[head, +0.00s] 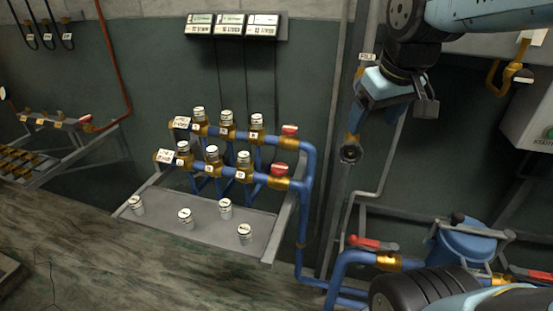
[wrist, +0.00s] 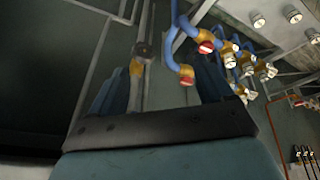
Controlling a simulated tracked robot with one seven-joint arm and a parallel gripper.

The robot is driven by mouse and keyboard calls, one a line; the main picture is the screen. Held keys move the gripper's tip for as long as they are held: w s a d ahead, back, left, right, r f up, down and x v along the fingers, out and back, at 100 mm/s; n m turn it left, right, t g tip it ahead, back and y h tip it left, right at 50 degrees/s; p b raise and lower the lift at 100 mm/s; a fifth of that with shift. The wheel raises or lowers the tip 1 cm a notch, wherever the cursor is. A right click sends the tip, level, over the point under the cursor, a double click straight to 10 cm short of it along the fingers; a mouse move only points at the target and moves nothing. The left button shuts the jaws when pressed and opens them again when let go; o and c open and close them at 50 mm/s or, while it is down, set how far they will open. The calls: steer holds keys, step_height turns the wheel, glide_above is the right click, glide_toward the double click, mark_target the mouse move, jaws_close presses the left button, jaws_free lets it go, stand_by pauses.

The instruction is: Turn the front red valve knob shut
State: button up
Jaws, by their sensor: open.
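The front red valve knob (head: 279,170) sits at the right end of the lower, nearer blue pipe row, on a brass valve body. The rear red knob (head: 290,130) sits just behind and above it. In the wrist view the front knob (wrist: 206,47) shows above and right of the rear knob (wrist: 187,80). My gripper (head: 392,116) hangs up and to the right of both knobs, clear of them. It is open and empty. In the wrist view my gripper (wrist: 155,80) shows its dark bar and two blue fingers, with the knobs beyond the right finger.
A grey tray (head: 165,207) with several white-capped cylinders lies in front of the manifold. A vertical grey pipe (head: 335,150) stands between manifold and gripper. A red lever (head: 371,243) and a blue tank (head: 465,246) are at lower right. The space between gripper and knobs looks mostly free.

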steer(key=w+a+f+n+g, duration=0.35)
steer(key=w+a+n, duration=0.4)
steer(key=w, duration=0.45)
steer(key=n+g, duration=0.1)
steer(key=n, duration=0.5)
glide_above(279, 166)
step_height(279, 166, down, 8)
steer(key=shift+m, duration=0.25)
step_height(279, 166, down, 13)
steer(key=shift+s+d+f, duration=0.1)
steer(key=shift+f, duration=0.05)
steer(key=c, duration=1)
